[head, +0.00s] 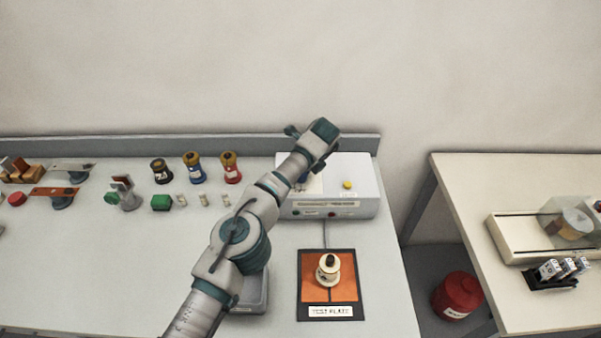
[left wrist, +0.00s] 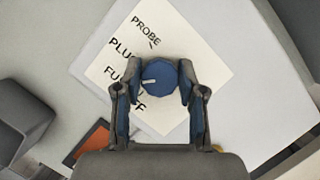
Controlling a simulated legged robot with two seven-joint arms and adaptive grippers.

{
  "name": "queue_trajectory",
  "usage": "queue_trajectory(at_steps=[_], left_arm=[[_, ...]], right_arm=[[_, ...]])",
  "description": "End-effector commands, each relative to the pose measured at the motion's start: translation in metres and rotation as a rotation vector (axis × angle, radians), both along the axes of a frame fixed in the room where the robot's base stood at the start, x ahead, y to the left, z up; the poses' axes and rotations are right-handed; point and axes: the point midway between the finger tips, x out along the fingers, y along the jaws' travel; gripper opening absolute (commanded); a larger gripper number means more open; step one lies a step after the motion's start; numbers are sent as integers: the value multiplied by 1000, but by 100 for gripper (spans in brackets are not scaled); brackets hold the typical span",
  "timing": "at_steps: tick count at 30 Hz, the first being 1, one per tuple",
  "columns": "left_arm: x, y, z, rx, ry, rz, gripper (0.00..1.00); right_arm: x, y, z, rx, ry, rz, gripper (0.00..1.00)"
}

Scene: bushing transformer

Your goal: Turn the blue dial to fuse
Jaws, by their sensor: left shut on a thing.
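The blue dial (left wrist: 159,84) shows in the left wrist view on a white label plate (left wrist: 205,62) printed PROBE, PLUG, a partly covered word starting FU, and a partly covered word ending in F. The dial's white mark points left, toward the FU word. My left gripper (left wrist: 159,70) is shut on the dial, one finger on each side. In the head view my left arm reaches over the grey test box (head: 358,180) and hides the dial. My right gripper is not in view.
A black and orange test plate (head: 313,294) with a cream bushing (head: 328,270) on it lies in front of the box. Coloured bushings and small parts stand at the left. A second table (head: 470,180) and a red canister (head: 458,295) are at the right.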

Motion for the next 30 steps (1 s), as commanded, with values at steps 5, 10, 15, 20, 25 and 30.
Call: queue_trajectory(at_steps=[5,10,15,20,25,30], left_arm=[[-1,-4,0,-6,0,-7,5],[-1,-4,1,-7,-1,-8,55],[0,-3,1,-5,-1,-5,65],[0,-2,1,-3,-1,-3,65],[-4,-6,16,-4,-3,-4,65],[-12,-17,46,-3,-4,-5,65]], right_arm=[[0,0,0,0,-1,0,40],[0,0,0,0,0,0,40],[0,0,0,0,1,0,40],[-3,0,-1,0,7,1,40],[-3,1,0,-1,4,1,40],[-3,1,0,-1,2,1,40]])
